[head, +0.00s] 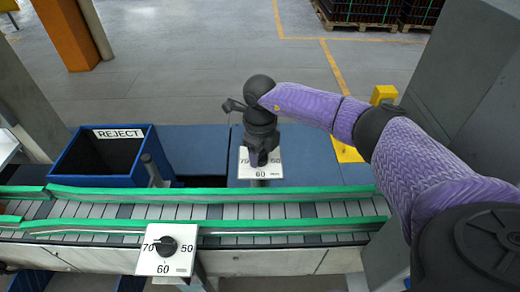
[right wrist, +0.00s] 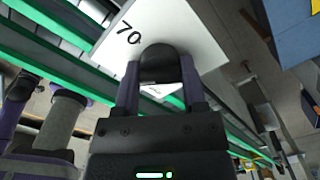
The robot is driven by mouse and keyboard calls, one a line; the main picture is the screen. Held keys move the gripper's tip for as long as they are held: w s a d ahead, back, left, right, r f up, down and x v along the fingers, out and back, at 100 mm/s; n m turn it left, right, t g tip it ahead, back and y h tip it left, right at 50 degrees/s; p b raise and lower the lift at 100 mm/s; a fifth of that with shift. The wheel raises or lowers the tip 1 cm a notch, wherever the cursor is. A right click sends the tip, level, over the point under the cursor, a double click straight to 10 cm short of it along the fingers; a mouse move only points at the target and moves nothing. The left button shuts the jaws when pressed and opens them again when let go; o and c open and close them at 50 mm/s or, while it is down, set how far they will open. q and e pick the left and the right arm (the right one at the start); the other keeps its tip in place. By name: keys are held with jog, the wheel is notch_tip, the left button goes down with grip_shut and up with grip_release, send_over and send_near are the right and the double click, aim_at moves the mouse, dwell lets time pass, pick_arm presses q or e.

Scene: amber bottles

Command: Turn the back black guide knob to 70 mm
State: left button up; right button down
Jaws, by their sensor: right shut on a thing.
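The back black guide knob (right wrist: 158,65) sits on a white scale plate (right wrist: 205,40), with the printed 70 to its upper left in the right wrist view. In the head view that back plate (head: 260,178) stands beyond the conveyor and shows 70 and 60, while my gripper covers the knob. My right gripper (head: 259,160) points down at the plate and is shut on the knob, one purple finger on each side. The knob's pointer is hidden, so I cannot tell its setting. My left gripper is not in view.
The slatted conveyor (head: 110,211) with green guide rails (head: 290,196) runs between the two plates. A blue REJECT bin (head: 70,163) stands at the back left.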

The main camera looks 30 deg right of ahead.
jog(key=m+p, duration=0.1)
jog(key=m, duration=0.4)
jog(key=shift+r+m+p, duration=0.2)
jog(key=shift+m+p, duration=0.1)
jog(key=shift+p, duration=0.05)
jog(key=m+p, duration=0.1)
jog(key=m, duration=0.3)
jog(key=shift+f+m+p, duration=0.1)
jog(key=shift+m+p, duration=0.2)
jog(key=shift+p, duration=0.1)
jog(key=shift+m, duration=0.3)
jog(key=shift+c, duration=0.7)
grip_release()
jog(key=shift+f, duration=0.1)
notch_tip(320, 180, up, 10)
